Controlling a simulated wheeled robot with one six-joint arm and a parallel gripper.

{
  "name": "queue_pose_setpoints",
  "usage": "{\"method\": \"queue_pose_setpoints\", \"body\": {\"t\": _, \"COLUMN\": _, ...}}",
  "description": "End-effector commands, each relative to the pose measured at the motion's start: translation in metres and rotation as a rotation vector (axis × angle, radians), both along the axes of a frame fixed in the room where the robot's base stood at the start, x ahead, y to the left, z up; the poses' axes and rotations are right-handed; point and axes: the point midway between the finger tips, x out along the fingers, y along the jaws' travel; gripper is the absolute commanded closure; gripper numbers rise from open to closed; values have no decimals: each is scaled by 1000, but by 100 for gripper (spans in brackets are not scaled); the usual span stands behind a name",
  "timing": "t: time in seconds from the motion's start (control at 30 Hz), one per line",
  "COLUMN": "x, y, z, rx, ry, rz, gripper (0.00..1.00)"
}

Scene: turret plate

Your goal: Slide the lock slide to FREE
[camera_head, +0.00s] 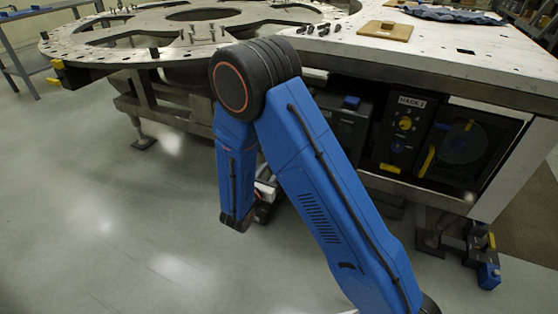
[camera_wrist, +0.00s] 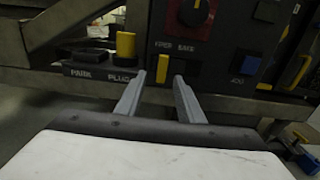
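In the wrist view my gripper (camera_wrist: 159,77) is open, with its two grey fingers pointing at the front of a dark panel. A small upright yellow tab (camera_wrist: 162,68) shows between the fingertips, just under a partly legible label pair on the panel; I cannot tell whether a finger touches it. It may be the lock slide, but I cannot read FREE clearly. A larger yellow handle (camera_wrist: 125,45) stands to the left, above labels that read PARK and PLUG. In the head view my gripper is mostly hidden behind my blue arm.
A dark knob on a red plate (camera_wrist: 190,18) sits above the fingers. A blue button (camera_wrist: 245,65) and another yellow handle (camera_wrist: 297,70) are to the right.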

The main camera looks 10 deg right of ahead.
Motion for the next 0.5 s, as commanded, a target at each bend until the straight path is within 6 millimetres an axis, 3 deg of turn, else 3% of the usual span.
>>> {"method": "queue_pose_setpoints", "body": {"t": 0.23, "x": -34, "y": 25, "z": 0, "rx": -1, "ry": 1, "rz": 3, "gripper": 66}}
{"method": "queue_pose_setpoints", "body": {"t": 0.5, "x": -55, "y": 41, "z": 0, "rx": 0, "ry": 0, "rz": 2, "gripper": 66}}
